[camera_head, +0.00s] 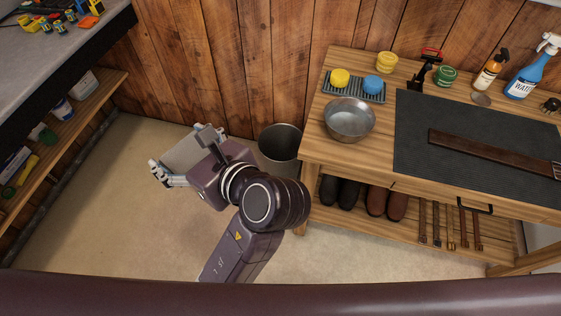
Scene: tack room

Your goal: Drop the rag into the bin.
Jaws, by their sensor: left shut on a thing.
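The rag (186,152), a pale grey-beige cloth, is between the fingers of my left gripper (181,151). The gripper is shut on it and holds it out to the left of the bin, over the floor. The bin (281,141) is a dark round container with an open top, standing on the floor between the wooden wall and the workbench. My left wrist hides part of the bin's lower left side. The gap between the rag and the bin is clear at the back. My right gripper is not in view.
The wooden workbench (313,149) stands right of the bin, with a metal bowl (349,120) near its left edge. Boots (376,201) and straps fill its lower shelf. A grey counter (60,62) with shelving stands at the left. Floor between is free.

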